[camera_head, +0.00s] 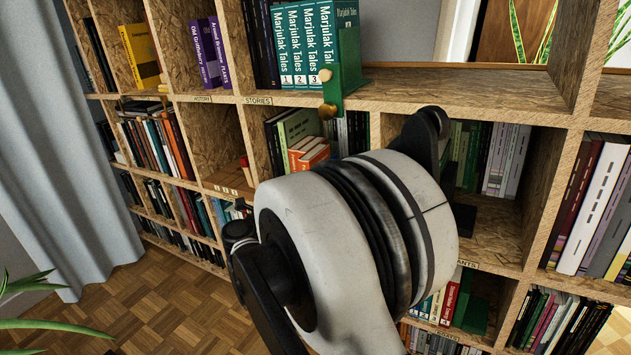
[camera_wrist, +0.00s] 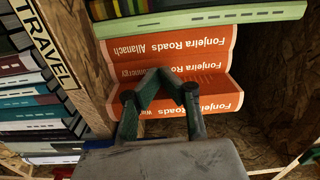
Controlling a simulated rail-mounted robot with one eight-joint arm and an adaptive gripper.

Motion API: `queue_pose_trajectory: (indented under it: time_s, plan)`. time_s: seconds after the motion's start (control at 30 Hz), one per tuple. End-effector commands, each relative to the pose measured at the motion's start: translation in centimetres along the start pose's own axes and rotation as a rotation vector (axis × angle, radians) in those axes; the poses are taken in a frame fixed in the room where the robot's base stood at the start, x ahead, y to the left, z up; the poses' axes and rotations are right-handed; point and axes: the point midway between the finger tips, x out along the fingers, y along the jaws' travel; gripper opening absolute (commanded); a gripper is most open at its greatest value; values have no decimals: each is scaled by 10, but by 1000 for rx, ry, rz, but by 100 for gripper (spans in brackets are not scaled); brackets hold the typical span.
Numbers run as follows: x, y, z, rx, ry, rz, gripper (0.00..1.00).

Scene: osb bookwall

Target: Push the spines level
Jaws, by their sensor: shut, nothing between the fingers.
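Orange books lettered "Fonjeira Roads" (camera_wrist: 195,45) lie across the middle of the wrist view, their spines facing me. The spines form steps, and the middle one (camera_wrist: 208,80) looks set back between its neighbours. The nearest spine (camera_wrist: 215,105) is partly covered by my fingers. My gripper (camera_wrist: 160,82) is shut and empty, its fingertips together in front of the middle spine; I cannot tell whether they touch it. The orange books also show in the head view (camera_head: 309,155), beside my arm, which hides my gripper there.
A pale green book (camera_wrist: 200,20) borders the orange ones. Bare compartment room (camera_wrist: 265,85) lies on their right in the wrist view. A shelf divider (camera_wrist: 75,70) labelled "TRAVEL" stands left. A green bookend (camera_head: 346,75) with brass knobs overhangs the shelf above.

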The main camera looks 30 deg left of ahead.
Motion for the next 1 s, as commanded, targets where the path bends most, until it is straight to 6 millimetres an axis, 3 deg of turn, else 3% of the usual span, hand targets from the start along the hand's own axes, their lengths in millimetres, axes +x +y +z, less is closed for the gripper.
queue_pose_trajectory:
  time_s: [0.53, 0.87, 1.0]
  plan:
    - [-46, 0, 0, 0, -1, 0, 0]
    - [-47, -1, 0, 0, -1, -1, 0]
    - [-34, -18, -11, -1, -15, -19, 0]
